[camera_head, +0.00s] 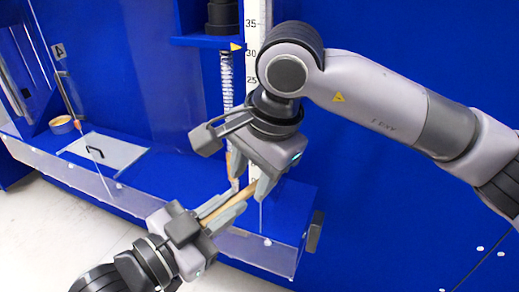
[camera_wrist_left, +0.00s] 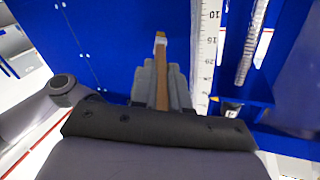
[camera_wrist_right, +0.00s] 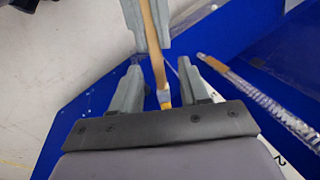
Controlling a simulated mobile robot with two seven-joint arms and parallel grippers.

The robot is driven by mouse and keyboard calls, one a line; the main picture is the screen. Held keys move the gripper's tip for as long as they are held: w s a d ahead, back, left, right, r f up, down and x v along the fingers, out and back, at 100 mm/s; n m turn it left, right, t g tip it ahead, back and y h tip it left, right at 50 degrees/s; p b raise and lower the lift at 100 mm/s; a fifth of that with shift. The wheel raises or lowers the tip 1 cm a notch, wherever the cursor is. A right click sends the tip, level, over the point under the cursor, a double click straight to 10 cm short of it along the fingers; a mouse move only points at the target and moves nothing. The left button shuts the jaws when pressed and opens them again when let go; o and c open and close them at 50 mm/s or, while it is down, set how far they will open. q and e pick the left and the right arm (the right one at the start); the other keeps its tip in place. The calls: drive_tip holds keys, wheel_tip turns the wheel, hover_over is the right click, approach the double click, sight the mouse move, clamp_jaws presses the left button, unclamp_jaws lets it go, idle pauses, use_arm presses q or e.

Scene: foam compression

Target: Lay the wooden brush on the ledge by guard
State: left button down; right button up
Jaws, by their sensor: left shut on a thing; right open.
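The wooden brush (camera_head: 213,211) is a thin tan stick held by my left gripper (camera_head: 238,200), with its far end sticking out past the fingertips. It also shows in the left wrist view (camera_wrist_left: 161,85) between the grey fingers. My right gripper (camera_head: 252,183) is open above, its fingers on both sides of the brush's far end. In the right wrist view the brush (camera_wrist_right: 154,45) runs down to a pale band and yellowish tip between the open fingers; I cannot tell if they touch it. The blue ledge (camera_head: 185,185) carries a clear guard (camera_head: 85,183) along its front edge.
A grey plate with a black handle (camera_head: 118,150) and a small orange bowl (camera_head: 63,125) are on the ledge at left. A white ruler (camera_head: 252,90) and a coiled spring (camera_head: 228,75) stand behind my right gripper, against the blue wall.

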drive_tip(key=shift+x, duration=1.3)
clamp_jaws()
use_arm(q)
drive_tip(key=c, duration=1.1)
unclamp_jaws()
drive_tip(key=shift+o, duration=0.2)
drive_tip(key=shift+w+a, duration=0.15)
use_arm(e)
drive_tip(key=shift+s+f, duration=0.1)
